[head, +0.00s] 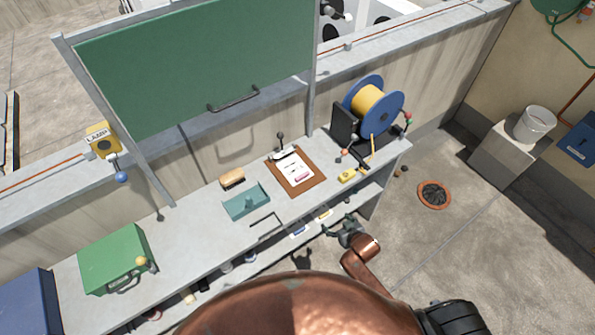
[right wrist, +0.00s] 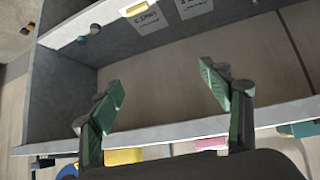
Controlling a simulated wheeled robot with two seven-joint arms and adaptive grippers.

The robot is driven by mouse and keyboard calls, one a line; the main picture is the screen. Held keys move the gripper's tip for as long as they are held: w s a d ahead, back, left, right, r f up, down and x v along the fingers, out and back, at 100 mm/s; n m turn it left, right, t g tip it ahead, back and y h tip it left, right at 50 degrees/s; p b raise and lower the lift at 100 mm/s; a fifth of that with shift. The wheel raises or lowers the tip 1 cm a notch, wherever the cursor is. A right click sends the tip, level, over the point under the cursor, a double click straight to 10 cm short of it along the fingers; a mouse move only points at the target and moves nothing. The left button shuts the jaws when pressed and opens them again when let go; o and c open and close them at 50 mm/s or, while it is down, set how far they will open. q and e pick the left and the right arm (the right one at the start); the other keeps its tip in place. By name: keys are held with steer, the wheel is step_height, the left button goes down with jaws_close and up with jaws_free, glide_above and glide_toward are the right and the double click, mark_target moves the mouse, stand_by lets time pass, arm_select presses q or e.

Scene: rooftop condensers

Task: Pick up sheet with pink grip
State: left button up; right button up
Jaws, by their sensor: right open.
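The white sheet with a pink grip (head: 299,171) lies on a brown clipboard (head: 312,184) on top of the grey bench. The pink grip is at the sheet's front end. My right gripper (head: 345,231) is in front of the bench, below and to the right of the clipboard, apart from it. In the right wrist view my right gripper (right wrist: 163,78) is open with nothing between its fingers. A pink piece (right wrist: 211,143) shows past the bench edge there; the sheet itself is hidden. My left gripper is not in view.
The bench (head: 210,238) also holds a teal tray (head: 246,201), a green case (head: 117,259), a yellow block (head: 347,176) and a cable reel (head: 374,105). Under it, the shelf (right wrist: 180,65) holds white sheets (right wrist: 150,19). Open floor lies right of the bench.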

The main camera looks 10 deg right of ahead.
steer(key=w+a+r, duration=0.1)
steer(key=w+r, duration=0.1)
steer(key=r, duration=0.1)
steer(key=w+a+r+t+y, duration=0.1)
steer(key=w+a+r, duration=0.1)
steer(key=r, duration=0.2)
steer(key=w+a+r+t, duration=0.1)
steer(key=w+r, duration=0.1)
steer(key=r, duration=0.2)
steer(key=shift+w+a+r+n+y, duration=0.1)
steer(key=shift+w+a+n+y, duration=0.2)
steer(key=shift+n, duration=0.1)
steer(key=n+t+y, duration=0.1)
steer(key=y, duration=0.1)
glide_toward(303, 176)
steer(key=shift+w+a+f, duration=0.3)
steer(key=shift+w+f, duration=0.45)
steer(key=shift+f, duration=0.05)
steer(key=shift+t, duration=0.3)
steer(key=x, duration=0.7)
steer(key=shift+w+a, duration=0.1)
steer(key=shift+w, duration=0.1)
steer(key=c, duration=1.3)
steer(key=shift+r+p, duration=0.2)
steer(key=shift+p, duration=0.2)
